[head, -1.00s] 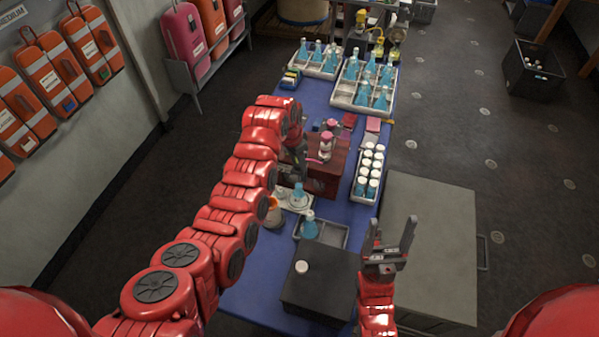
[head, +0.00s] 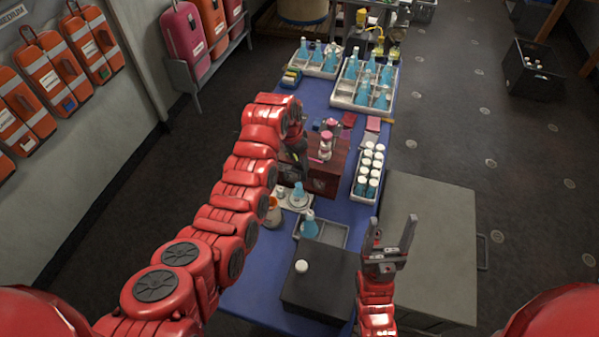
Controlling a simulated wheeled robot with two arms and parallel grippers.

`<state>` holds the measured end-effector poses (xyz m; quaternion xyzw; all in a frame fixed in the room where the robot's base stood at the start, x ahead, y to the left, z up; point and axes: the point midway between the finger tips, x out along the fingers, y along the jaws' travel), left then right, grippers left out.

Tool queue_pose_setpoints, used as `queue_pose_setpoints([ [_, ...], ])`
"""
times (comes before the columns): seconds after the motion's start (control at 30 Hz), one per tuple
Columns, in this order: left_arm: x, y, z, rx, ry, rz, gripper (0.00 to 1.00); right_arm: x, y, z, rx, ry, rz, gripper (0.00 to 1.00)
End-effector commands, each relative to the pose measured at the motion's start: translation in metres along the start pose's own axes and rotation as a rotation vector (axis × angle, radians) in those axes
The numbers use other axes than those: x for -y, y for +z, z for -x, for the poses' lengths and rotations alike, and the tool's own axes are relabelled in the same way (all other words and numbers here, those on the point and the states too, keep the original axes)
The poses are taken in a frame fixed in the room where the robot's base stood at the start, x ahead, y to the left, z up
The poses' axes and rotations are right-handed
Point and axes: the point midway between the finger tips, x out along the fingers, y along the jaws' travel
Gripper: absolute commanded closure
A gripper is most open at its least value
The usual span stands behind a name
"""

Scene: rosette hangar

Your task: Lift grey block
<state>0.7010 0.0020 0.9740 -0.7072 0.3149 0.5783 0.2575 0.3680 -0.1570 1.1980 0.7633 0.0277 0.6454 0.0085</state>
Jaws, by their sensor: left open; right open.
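No small grey block is clearly visible. A large grey box (head: 440,235) stands at the right side of the table. A dark, nearly black block (head: 320,290) lies at the near end of the table with a white cap (head: 301,266) on top. I cannot tell which is the grey block. My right gripper (head: 391,233) is open and empty, its fingers pointing away from me, between the dark block and the grey box as seen from above. My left gripper (head: 297,150) is open beside a dark red box (head: 328,172); my arm partly hides it.
The blue table (head: 260,292) carries a tray of white-capped bottles (head: 368,175), a grey tray (head: 328,234) with a blue flask (head: 309,224), and a rear rack of blue flasks (head: 366,90). A black crate (head: 533,75) is on the floor, which is mostly clear at right.

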Motion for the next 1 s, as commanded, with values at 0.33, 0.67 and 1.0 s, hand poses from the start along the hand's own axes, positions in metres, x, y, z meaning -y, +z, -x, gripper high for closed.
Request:
queue_pose_setpoints([
  [0.33, 0.0, -0.004, 0.019, 0.0, 0.0, 0.0, 0.35, 0.0, 0.0, -0.001, 0.0, 0.0, 0.0, 0.32],
  [0.67, 0.0, -0.01, 0.048, -0.001, -0.001, 0.001, 0.35, 0.0, 0.0, 0.0, 0.0, 0.0, 0.0, 0.32],
  [1.0, 0.0, -0.014, 0.069, 0.0, -0.001, 0.0, 0.35, 0.0, 0.0, 0.003, 0.0, 0.0, 0.0, 0.32],
])
